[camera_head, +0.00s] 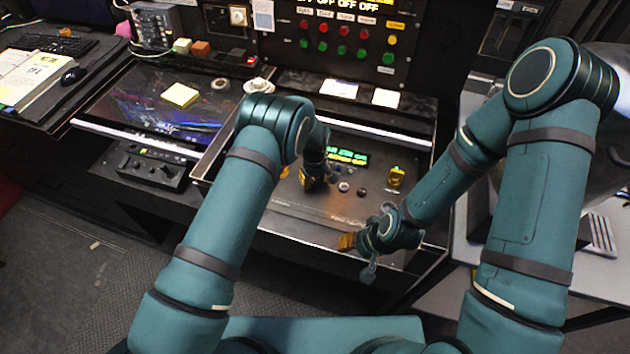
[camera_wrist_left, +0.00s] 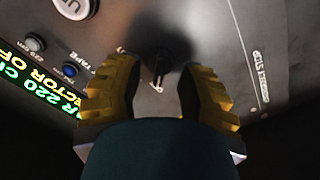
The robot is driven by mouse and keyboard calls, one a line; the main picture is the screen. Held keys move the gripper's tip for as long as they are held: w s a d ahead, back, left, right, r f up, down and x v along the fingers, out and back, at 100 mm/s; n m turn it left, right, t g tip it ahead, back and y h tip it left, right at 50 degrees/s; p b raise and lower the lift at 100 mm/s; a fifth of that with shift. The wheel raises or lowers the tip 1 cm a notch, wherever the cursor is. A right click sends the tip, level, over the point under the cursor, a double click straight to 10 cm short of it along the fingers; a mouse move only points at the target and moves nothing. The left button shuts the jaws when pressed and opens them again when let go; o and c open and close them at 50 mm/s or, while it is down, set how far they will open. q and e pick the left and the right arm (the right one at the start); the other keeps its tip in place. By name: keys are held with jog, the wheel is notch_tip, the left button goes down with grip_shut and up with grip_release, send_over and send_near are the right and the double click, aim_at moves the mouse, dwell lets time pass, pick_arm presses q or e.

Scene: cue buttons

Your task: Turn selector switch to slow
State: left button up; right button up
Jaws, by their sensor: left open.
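The control panel (camera_head: 300,205) is a dark, tilted surface in front of me. A dark knob (camera_wrist_left: 160,62), probably the selector switch, sits in shadow between the fingertips in the left wrist view; its position cannot be read. In the head view my left gripper seems to hide it. My left gripper (camera_head: 316,180) is over the panel's left part, with its yellow fingers (camera_wrist_left: 160,98) apart on either side of the knob, holding nothing. My right gripper (camera_head: 350,242) hangs at the panel's front edge; its fingers are too small to judge.
A green-lit display (camera_head: 346,156), a white button (camera_head: 343,186) and a yellow control (camera_head: 395,177) lie right of my left gripper. A blue button (camera_wrist_left: 69,71) shows in the wrist view. Behind stands an upright panel with red and green buttons (camera_head: 343,50).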

pick_arm(q)
jog(key=shift+f, duration=0.45)
grip_shut()
